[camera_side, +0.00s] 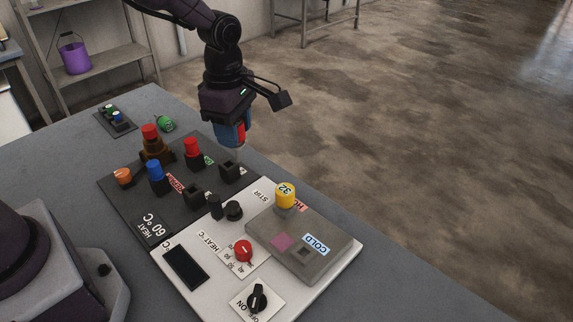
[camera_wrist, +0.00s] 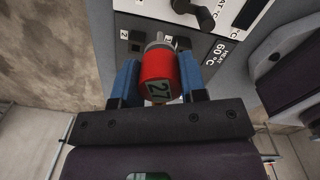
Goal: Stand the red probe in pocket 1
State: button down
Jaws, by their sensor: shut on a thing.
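My gripper (camera_side: 232,132) is shut on a red probe (camera_wrist: 157,72) marked 27, with blue fingers on both sides. The probe's red body also shows in the side view (camera_side: 243,131). Its metal stem points down toward the dark panel. The probe hangs just above and beside a black pocket block (camera_side: 229,171), seemingly clear of it. Another empty-looking black pocket block (camera_side: 194,196) is nearer.
Another red-topped piece (camera_side: 192,148) and a blue one (camera_side: 155,171) stand in blocks. A brown red-topped stand (camera_side: 155,148) and an orange piece (camera_side: 122,177) are at left. A yellow probe (camera_side: 285,195) marked 32 stands on the grey HOT/COLD block (camera_side: 325,262).

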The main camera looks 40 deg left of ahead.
jog(key=s+a+n, duration=0.2)
jog(key=s+a, duration=0.1)
jog(key=a, duration=0.4)
send_over(194, 197)
jog(key=a, duration=0.2)
notch_tip(194, 197, down, 9)
jog(key=shift+w+d+r+m, duration=0.15)
jog(key=shift+w+m, duration=0.15)
jog(key=shift+w, duration=0.05)
dwell(0.5)
jog(key=shift+f, duration=1.8)
jog(key=c, duration=0.6)
grip_release()
